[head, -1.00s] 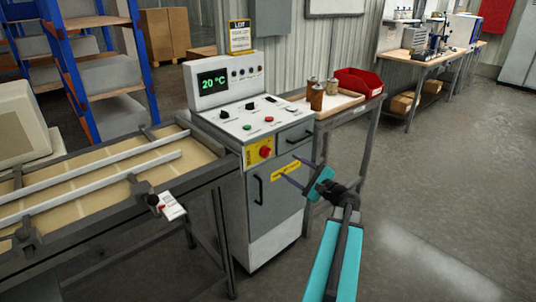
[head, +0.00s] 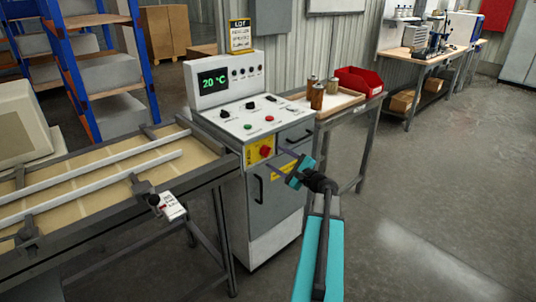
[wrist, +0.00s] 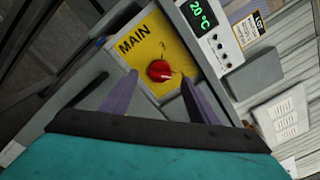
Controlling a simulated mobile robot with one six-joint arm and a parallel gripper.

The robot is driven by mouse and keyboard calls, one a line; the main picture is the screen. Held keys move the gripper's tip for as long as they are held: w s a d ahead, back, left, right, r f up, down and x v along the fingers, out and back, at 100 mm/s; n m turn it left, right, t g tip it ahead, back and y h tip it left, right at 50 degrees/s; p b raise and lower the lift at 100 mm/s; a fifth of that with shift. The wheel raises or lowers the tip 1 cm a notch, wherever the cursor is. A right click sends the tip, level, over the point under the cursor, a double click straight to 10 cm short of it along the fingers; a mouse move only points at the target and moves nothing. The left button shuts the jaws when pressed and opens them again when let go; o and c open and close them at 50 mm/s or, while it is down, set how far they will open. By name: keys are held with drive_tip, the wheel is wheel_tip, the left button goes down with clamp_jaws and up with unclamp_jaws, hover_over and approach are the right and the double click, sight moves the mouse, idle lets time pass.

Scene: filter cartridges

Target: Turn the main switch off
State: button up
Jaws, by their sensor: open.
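The main switch is a red rotary knob (head: 265,152) on a yellow plate on the front of the grey control cabinet (head: 276,200). In the wrist view the red knob (wrist: 159,71) sits on the yellow plate (wrist: 150,45) marked MAIN, with a small pale mark at its right side. My gripper (head: 281,159) is in front of the cabinet, just right of and below the knob. Its two fingers are apart and empty. In the wrist view the gripper (wrist: 158,90) has one finger on each side of the knob's line, apparently short of it.
The cabinet's top panel has several knobs and buttons, and a display (head: 213,80) reads 20 °C. A drawer and door handle (head: 259,190) lie near the switch. A conveyor (head: 100,180) stands left, a side table with a red bin (head: 358,81) right. Floor at right is clear.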

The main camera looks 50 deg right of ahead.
sight(268, 152)
drive_tip(key=shift+w+d+p, duration=0.2)
drive_tip(key=shift+w+p, duration=0.1)
drive_tip(key=shift+w, duration=2.3)
drive_tip(key=c, duration=1)
drive_tip(key=shift+a, duration=0.25)
drive_tip(key=shift+d, duration=0.15)
